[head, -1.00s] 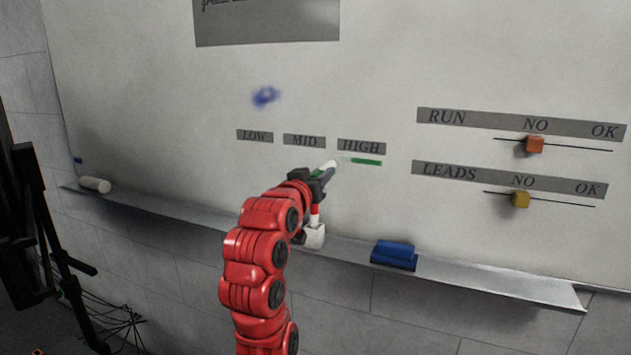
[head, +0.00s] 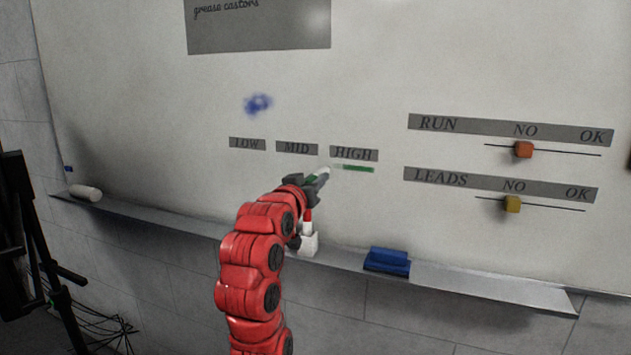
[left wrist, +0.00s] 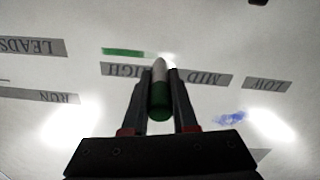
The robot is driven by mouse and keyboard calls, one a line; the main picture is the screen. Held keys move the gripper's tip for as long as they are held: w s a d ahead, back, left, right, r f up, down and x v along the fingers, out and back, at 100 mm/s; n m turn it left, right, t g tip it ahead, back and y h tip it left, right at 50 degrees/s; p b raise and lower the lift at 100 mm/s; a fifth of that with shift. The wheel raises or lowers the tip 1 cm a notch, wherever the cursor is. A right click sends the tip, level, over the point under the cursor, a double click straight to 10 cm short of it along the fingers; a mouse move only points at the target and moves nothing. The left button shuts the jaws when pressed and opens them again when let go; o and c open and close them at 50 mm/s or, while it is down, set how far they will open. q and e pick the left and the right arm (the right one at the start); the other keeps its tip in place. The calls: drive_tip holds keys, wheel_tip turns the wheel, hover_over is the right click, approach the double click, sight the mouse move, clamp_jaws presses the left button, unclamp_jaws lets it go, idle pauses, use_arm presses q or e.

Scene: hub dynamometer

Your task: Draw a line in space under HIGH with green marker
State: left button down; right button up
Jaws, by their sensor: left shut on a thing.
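The grey HIGH label (head: 354,154) is on the whiteboard, right of MID (head: 297,148) and LOW (head: 247,144). A green line (head: 356,168) lies just below HIGH, solid at right and faint at its left end; it also shows in the left wrist view (left wrist: 123,52). My left gripper (head: 314,181) is shut on a marker with a white front and green body (left wrist: 159,98). The marker points at the board near the line's left end; I cannot tell if its tip touches. My right gripper is out of view.
At right are RUN and LEADS sliders with orange (head: 523,149) and yellow (head: 512,204) knobs. A blue smudge (head: 258,104) is above LOW.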

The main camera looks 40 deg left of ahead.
use_arm(q)
drive_tip(key=shift+x, duration=1)
idle(0.5)
drive_tip(key=shift+d, duration=0.1)
drive_tip(key=shift+w+d, duration=0.1)
drive_tip(key=shift+d, duration=0.5)
drive_tip(key=shift+w+d, duration=0.2)
drive_tip(key=shift+d, duration=0.4)
drive_tip(key=shift+d+b, duration=0.1)
drive_tip(key=shift+b, duration=0.2)
drive_tip(key=shift+w+d, duration=0.15)
drive_tip(key=shift+d, duration=0.4)
